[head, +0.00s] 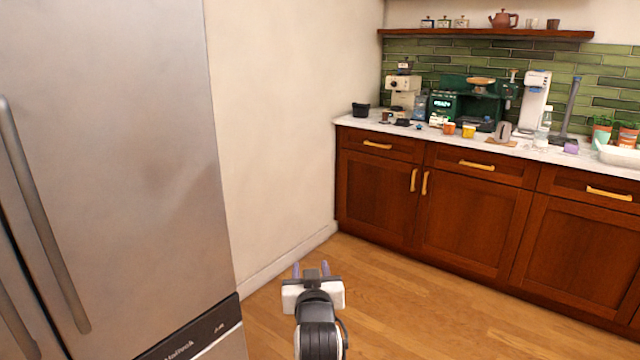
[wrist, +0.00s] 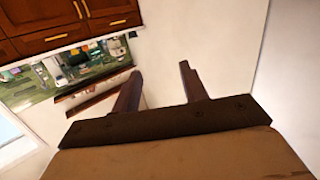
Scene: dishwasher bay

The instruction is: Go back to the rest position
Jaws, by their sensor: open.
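My gripper (head: 311,268) is at the bottom middle of the head view, held out over the wooden floor. Its two fingers point away from me and stand apart with nothing between them. In the wrist view my gripper (wrist: 160,88) also shows two separated dark fingers, with a pale wall behind them. It touches nothing that I can see.
A steel fridge (head: 110,150) stands close on the left. Wooden cabinets (head: 470,205) with a white counter (head: 355,122) holding coffee machines and cups run along the back right. A shelf (head: 480,34) hangs above. The wooden floor (head: 420,310) between is clear.

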